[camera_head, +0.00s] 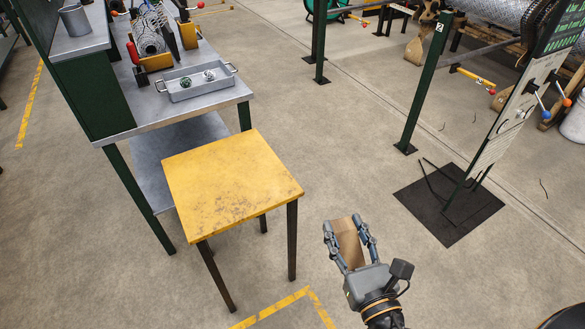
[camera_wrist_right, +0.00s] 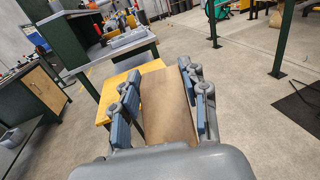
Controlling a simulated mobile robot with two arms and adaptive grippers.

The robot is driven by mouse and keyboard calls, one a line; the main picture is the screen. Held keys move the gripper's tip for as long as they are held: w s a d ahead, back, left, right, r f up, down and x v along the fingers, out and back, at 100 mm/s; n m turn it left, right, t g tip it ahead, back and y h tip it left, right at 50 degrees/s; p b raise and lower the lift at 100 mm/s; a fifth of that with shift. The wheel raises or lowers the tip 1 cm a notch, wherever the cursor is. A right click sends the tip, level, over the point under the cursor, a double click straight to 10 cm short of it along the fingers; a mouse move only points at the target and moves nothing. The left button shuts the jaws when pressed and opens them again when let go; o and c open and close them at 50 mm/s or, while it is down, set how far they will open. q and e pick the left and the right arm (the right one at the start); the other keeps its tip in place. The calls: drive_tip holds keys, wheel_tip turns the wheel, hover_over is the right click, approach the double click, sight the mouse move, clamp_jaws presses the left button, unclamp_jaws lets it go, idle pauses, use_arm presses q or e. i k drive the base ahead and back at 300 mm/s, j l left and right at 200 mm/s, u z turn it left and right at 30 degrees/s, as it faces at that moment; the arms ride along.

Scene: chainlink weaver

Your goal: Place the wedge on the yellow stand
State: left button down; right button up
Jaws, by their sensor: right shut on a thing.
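The wedge (camera_head: 348,241) is a brown, wood-coloured block held between the fingers of my right gripper (camera_head: 348,232). In the right wrist view the wedge (camera_wrist_right: 168,107) fills the space between the two blue-grey fingers of the right gripper (camera_wrist_right: 163,110). The yellow stand (camera_head: 230,178) is a square, scuffed yellow top on dark legs, and its top is bare. My right gripper is to the right of the stand and apart from it in the head view. In the wrist view the stand (camera_wrist_right: 110,84) shows partly behind the wedge. My left gripper is not in view.
A grey workbench (camera_head: 150,108) with a metal tray (camera_head: 196,89) adjoins the stand's far left side. A green post (camera_head: 422,90) and a panel over a black mat (camera_head: 448,206) stand to the right. The floor between the stand and the mat is clear.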

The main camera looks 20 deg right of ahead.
sight(250, 166)
drive_tip(key=j+z, duration=0.1)
drive_tip(key=z, duration=0.4)
drive_tip(key=i+j+z, duration=0.1)
drive_tip(key=z, duration=0.4)
drive_tip(key=j+z, duration=0.15)
drive_tip(key=z, duration=0.35)
drive_tip(key=j+z, duration=0.15)
drive_tip(key=z, duration=0.35)
drive_tip(key=k+j, duration=0.1)
drive_tip(key=j, duration=1.4)
drive_tip(key=k+j, duration=0.15)
drive_tip(key=j, duration=0.6)
drive_tip(key=k+j, duration=0.1)
drive_tip(key=j, duration=1.4)
drive_tip(key=k+j, duration=0.15)
drive_tip(key=j, duration=0.6)
drive_tip(key=k+j, duration=0.1)
drive_tip(key=j, duration=0.65)
drive_tip(key=i+z, duration=0.05)
